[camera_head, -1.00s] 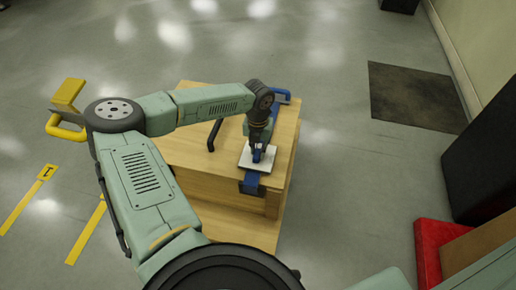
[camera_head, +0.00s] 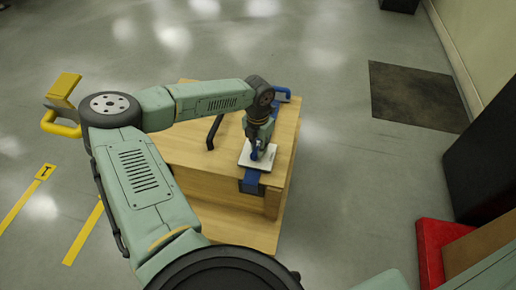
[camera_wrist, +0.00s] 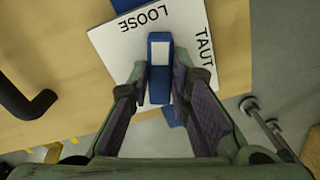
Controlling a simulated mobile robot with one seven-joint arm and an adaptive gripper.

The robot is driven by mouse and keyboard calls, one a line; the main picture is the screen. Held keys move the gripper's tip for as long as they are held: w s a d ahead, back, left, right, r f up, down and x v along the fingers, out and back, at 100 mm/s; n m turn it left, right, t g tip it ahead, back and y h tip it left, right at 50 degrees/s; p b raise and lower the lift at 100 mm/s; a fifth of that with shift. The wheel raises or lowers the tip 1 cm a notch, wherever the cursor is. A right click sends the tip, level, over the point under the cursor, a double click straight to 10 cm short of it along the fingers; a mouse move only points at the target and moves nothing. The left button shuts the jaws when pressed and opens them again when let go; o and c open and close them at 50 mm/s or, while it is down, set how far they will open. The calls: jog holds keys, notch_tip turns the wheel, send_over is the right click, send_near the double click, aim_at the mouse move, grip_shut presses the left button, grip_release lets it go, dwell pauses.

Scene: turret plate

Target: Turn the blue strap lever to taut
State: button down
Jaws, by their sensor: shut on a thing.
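The blue lever (camera_wrist: 160,73) stands up over a white square plate (camera_wrist: 107,45) that reads LOOSE and TAUT. In the wrist view its pale-faced end lies between the two words, nearer LOOSE. My gripper (camera_wrist: 160,88) is shut on the lever, one finger on each side. In the head view my gripper (camera_head: 257,150) reaches down over the plate (camera_head: 270,163), and the lever is partly hidden by it. A blue strap (camera_head: 251,183) runs over the box's front edge below the plate.
The plate sits on a wooden box (camera_head: 190,147) with a black handle (camera_head: 214,132) to the left and a blue bracket (camera_head: 283,94) at the back. A red block (camera_head: 432,245) and a black cabinet (camera_head: 485,160) stand to the right. Open floor lies around the box.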

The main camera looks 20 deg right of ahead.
jog(key=m+b, duration=0.2)
jog(key=m, duration=0.5)
jog(key=shift+f+b, duration=0.1)
jog(key=shift+b, duration=0.2)
jog(key=m+b, duration=0.1)
jog(key=m, duration=0.5)
jog(key=shift+m, duration=0.4)
jog(key=shift+b, duration=0.3)
jog(key=c, duration=1.5)
grip_release()
notch_tip(320, 180, up, 12)
jog(key=shift+r, duration=0.15)
